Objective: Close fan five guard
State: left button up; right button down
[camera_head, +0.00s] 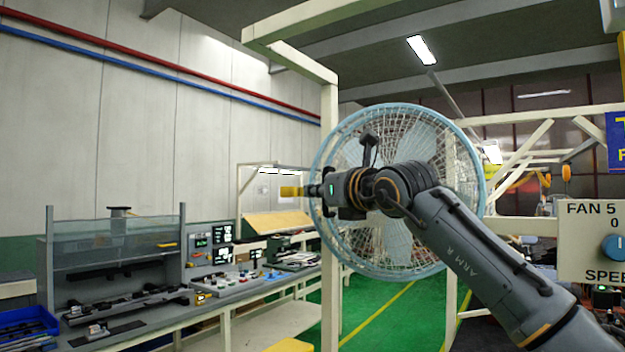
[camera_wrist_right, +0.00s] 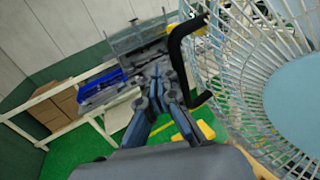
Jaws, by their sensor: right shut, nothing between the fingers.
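A large round fan with a pale blue wire guard (camera_head: 425,135) stands at the centre of the head view. The guard also fills the right of the right wrist view (camera_wrist_right: 245,85). A black C-shaped handle (camera_wrist_right: 177,45) shows beside the guard's edge there. My right gripper (camera_head: 314,190) crosses in front of the fan and points left near the guard's left rim. In the wrist view its fingers (camera_wrist_right: 165,85) are together and empty, close to the handle; I cannot tell whether they touch it. Whether the guard stands ajar is unclear. My left gripper is out of view.
A cream panel marked FAN 5 (camera_head: 592,240) with a blue knob (camera_head: 614,247) stands at the right. A cream frame post (camera_head: 329,270) rises by the fan. A workbench (camera_head: 235,287) with control equipment lies left. A yellow piece (camera_head: 291,191) shows just left of my gripper.

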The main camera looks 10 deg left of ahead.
jog(key=w+m+t+h+p, duration=0.1)
jog(key=w, duration=0.2)
jog(key=shift+w+h, duration=0.3)
jog(key=shift+h, duration=0.1)
